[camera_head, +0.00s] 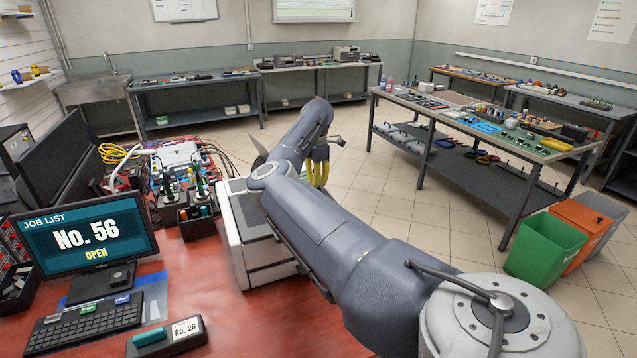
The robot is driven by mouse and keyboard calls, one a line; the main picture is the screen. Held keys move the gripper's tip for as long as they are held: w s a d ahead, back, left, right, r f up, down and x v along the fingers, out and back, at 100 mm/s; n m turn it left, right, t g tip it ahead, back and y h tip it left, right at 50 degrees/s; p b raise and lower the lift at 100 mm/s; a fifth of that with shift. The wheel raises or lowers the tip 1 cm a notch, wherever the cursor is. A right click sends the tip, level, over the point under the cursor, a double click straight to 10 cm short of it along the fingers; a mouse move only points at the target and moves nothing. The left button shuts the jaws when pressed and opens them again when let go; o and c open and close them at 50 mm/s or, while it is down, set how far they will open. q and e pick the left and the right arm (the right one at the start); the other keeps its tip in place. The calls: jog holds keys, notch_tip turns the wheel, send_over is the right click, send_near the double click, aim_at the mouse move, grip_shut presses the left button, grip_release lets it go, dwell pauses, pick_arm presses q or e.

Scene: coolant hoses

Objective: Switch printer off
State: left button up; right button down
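The printer (262,245) is a white and grey box on the red table, left of the picture's middle. My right arm crosses over it from the lower right and hides its right part and much of its top. I cannot make out a power switch. My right gripper (318,168) is at the far end of this arm, beyond the printer and small in the picture. Yellow parts hang there, and I cannot tell whether its fingers are apart or together. My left gripper is not in view.
On the red table (205,290) stand a monitor (85,235) reading "No. 56 OPEN", a keyboard (85,325), a "No. 26" block (168,338) and cabled equipment (180,165). Green (543,250) and orange (580,232) bins stand right. Tiled floor (375,195) is clear beyond the arm.

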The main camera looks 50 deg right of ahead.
jog(key=shift+f, duration=1)
dwell(0.7)
jog(key=shift+r, duration=3.5)
